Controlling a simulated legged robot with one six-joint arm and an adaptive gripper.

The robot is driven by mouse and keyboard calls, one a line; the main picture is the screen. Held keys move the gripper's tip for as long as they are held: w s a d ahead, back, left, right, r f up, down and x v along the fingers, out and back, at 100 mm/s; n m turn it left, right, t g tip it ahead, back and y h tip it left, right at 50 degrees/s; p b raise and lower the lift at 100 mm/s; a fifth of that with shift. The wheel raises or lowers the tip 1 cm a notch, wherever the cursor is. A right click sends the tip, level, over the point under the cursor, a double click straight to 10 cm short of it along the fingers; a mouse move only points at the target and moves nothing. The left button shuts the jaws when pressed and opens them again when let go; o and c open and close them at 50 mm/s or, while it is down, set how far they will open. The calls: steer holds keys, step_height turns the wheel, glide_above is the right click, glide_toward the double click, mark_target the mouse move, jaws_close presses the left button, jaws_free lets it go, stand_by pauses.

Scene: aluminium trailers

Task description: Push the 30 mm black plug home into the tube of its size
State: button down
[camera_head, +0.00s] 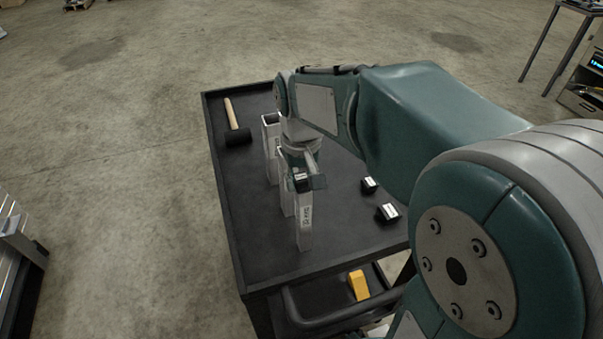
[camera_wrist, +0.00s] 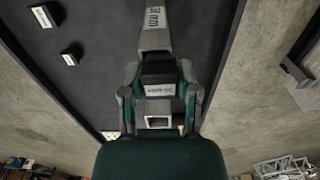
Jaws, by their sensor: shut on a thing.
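My gripper (camera_head: 305,181) is shut on a black plug with a white label, and the plug (camera_wrist: 158,77) shows between the two fingers in the wrist view. The label is too small to read for certain. The gripper holds the plug at the top of the nearest upright square tube (camera_head: 304,228), which has a printed size mark ending in "mm". The tube also shows in the wrist view (camera_wrist: 155,38). The fingers and plug hide its mouth, so I cannot tell how far in the plug is.
Two more square tubes stand behind, the middle one (camera_head: 286,198) and the far one (camera_head: 270,140). Two black plugs (camera_head: 369,185) (camera_head: 387,213) lie on the black cart top (camera_head: 255,245) to the right. A mallet (camera_head: 237,136) lies at the far left. The cart's front left is clear.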

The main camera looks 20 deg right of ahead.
mark_target(304, 176)
steer(key=shift+d+f, duration=0.4)
steer(key=shift+d, duration=0.2)
steer(key=shift+c, duration=1.4)
jaws_free()
steer(key=shift+a, duration=0.25)
steer(key=shift+r, duration=0.15)
step_height(304, 176, up, 12)
steer(key=shift+a, duration=0.1)
steer(key=s+f+t, duration=0.2)
steer(key=s+f, duration=0.1)
steer(key=s, duration=0.4)
steer(key=s+f+t, duration=0.3)
steer(key=s+f, duration=0.1)
steer(key=s, duration=0.3)
steer(key=shift+f+t, duration=0.3)
